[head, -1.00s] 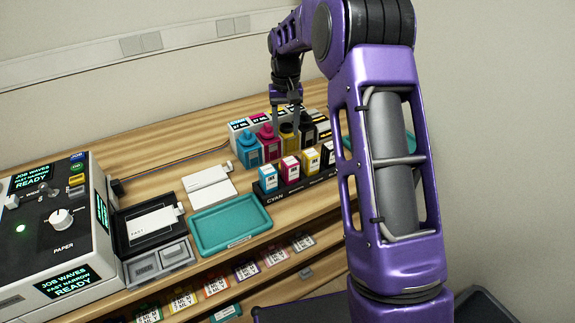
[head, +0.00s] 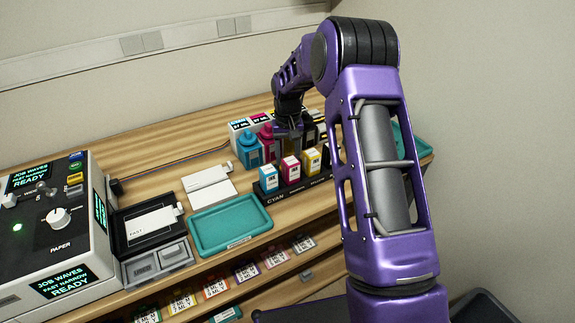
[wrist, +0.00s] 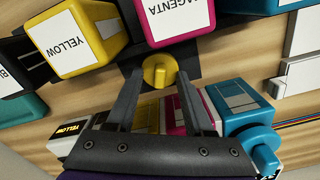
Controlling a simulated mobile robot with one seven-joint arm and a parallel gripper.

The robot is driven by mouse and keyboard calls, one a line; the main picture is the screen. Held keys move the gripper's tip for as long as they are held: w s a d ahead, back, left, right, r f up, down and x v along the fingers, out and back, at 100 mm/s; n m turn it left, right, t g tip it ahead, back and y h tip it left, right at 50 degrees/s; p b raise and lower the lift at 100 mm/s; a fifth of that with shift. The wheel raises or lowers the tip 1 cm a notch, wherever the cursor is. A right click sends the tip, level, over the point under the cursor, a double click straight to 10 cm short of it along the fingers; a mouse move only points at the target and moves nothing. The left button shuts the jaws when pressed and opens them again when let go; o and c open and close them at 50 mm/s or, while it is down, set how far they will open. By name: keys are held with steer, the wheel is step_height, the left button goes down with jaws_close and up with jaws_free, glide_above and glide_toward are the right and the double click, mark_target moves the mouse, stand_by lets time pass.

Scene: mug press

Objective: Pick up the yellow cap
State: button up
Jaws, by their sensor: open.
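The yellow cap (wrist: 159,71) shows in the wrist view as a small round knob with a raised grip bar. My gripper (wrist: 157,82) is open, with one finger on each side of the cap. I see a gap on both sides and cannot tell whether either finger touches it. In the head view my gripper (head: 289,135) is low over the row of ink bottles and hides the cap and most of the yellow bottle.
The cyan bottle (head: 249,152) and magenta bottle (head: 267,147) stand close beside my gripper. In front are the cyan carton (head: 268,180), magenta carton (head: 290,170) and yellow carton (head: 312,160). A teal tray (head: 232,224) lies empty nearer the front.

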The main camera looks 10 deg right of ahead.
steer(key=shift+c, duration=0.3)
jaws_close()
steer(key=shift+r, duration=0.1)
step_height(320, 180, up, 10)
steer(key=p, duration=0.2)
steer(key=w+d+r+n+p, duration=0.1)
steer(key=w+r+n+p, duration=0.3)
steer(key=w, duration=0.5)
steer(key=shift+d+r+n+p, duration=0.3)
steer(key=shift+d+r, duration=0.05)
steer(key=shift+r, duration=0.45)
